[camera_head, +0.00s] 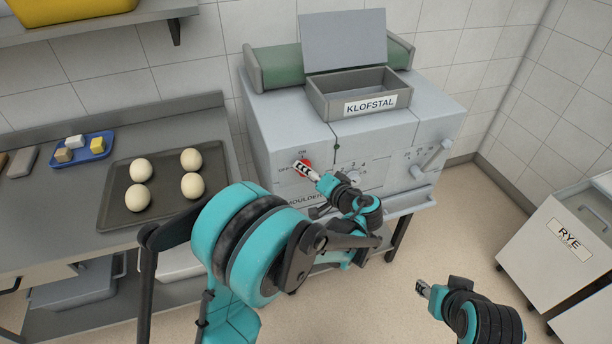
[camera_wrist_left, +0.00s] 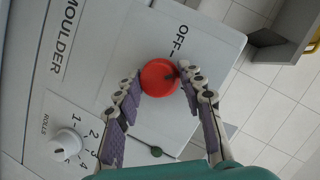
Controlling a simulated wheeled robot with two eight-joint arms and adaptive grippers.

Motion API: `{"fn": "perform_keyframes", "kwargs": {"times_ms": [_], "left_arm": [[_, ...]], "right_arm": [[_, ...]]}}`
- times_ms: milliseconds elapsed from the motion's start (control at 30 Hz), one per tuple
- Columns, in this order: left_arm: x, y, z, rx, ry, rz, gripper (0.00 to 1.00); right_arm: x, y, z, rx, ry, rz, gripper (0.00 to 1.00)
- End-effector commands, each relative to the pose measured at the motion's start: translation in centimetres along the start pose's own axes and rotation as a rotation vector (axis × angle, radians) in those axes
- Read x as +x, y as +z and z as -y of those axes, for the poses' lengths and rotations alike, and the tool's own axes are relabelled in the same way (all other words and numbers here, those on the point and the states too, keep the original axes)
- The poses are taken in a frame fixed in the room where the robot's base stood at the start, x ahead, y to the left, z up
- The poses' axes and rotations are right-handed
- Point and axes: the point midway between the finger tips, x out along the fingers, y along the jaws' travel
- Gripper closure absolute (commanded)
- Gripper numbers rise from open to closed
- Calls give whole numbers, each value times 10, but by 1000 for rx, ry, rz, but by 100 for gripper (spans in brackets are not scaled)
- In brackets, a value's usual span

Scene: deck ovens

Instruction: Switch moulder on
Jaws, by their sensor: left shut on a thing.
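The moulder (camera_head: 290,125) is a pale grey machine against the back wall. Its red round switch knob (camera_head: 306,163) sits on the front panel, with ON printed above and OFF to its left. The knob also shows in the left wrist view (camera_wrist_left: 157,76), with a dark mark near its right edge. My left gripper (camera_head: 303,168) is at the knob, one finger on each side, shut on it. It partly covers the knob in the head view. My right gripper (camera_head: 423,288) is low at the right, away from the moulder; its jaw opening is too small to tell.
A tray (camera_head: 118,190) of dough balls lies on the left counter. A RYE bin (camera_head: 570,240) stands right, with open floor between.

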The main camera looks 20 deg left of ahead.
Motion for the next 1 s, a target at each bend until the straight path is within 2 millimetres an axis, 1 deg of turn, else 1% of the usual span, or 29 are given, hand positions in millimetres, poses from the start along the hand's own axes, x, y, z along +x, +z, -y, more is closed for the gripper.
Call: {"fn": "perform_keyframes", "kwargs": {"times_ms": [33, 600, 800, 1000], "left_arm": [[0, 0, -6, 38, -7, 0, 90], [0, 2, -9, 517, -197, 41, 90], [0, 2, -9, 638, -245, 51, 90], [0, 3, -8, 713, -276, 59, 90]], "right_arm": [[4, 3, 0, 0, 0, 0, 60], [30, 21, 0, 0, 0, 0, 60], [36, 26, 0, 0, 0, 0, 60], [40, 28, 0, 0, 0, 0, 60]]}}
